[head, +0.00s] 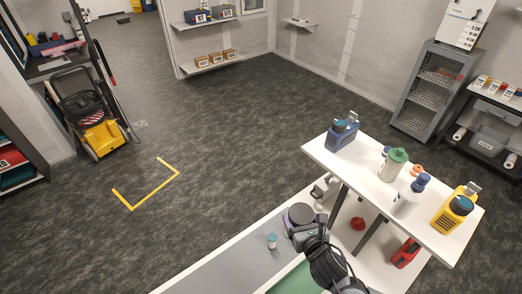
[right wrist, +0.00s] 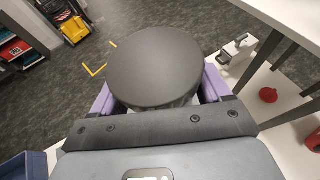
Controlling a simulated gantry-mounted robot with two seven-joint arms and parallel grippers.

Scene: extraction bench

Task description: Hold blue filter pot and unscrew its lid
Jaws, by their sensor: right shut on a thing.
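My right gripper (head: 299,218) is shut on a round thing with a flat, dark grey top (head: 301,212), above the bench. In the right wrist view this dark top (right wrist: 155,65) sits between the two purple fingers of the gripper (right wrist: 158,92). A pale side shows a little below the top; the rest of its body is hidden, so I cannot tell whether it is the blue filter pot. A small pale pot with a blue lid (head: 272,241) stands upright on the grey bench surface, left of the gripper and apart from it. My left gripper is not in view.
The grey bench surface (head: 222,272) is bare at the left, beside a green mat (head: 296,281). A raised white shelf (head: 363,171) at the right holds a blue canister (head: 342,133), bottles and a yellow can (head: 456,209). A red can (head: 405,252) stands below it.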

